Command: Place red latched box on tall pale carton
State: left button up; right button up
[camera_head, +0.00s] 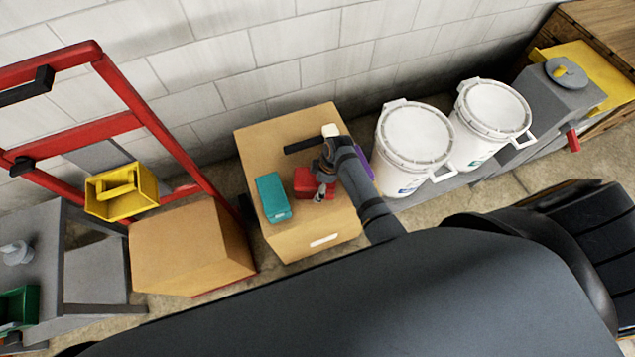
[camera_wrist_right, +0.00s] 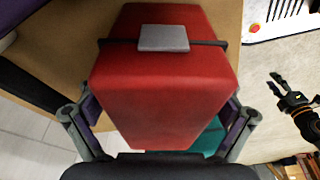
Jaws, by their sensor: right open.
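The red latched box (camera_head: 308,183) is over the top of a pale carton (camera_head: 290,239) against the wall; it seems to rest there. In the right wrist view the red box (camera_wrist_right: 165,90) fills the middle, with a grey latch and a dark band. My right gripper (camera_head: 323,180) is at the red box. Its fingers (camera_wrist_right: 160,130) are open, one on each side of the box's near end. Whether they touch it is unclear. My left gripper (camera_wrist_right: 280,88) shows small at the right edge of the right wrist view, its jaw state unclear.
A teal box (camera_head: 272,197) stands left of the red box. A black item (camera_head: 305,145) and a purple item (camera_head: 364,162) are also on the carton. Another carton (camera_head: 185,245) sits by a red hand truck (camera_head: 135,105). White buckets (camera_head: 415,135) stand right.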

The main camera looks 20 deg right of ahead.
jog(key=p+v, duration=0.1)
jog(key=v, duration=1.1)
jog(key=shift+r, duration=0.2)
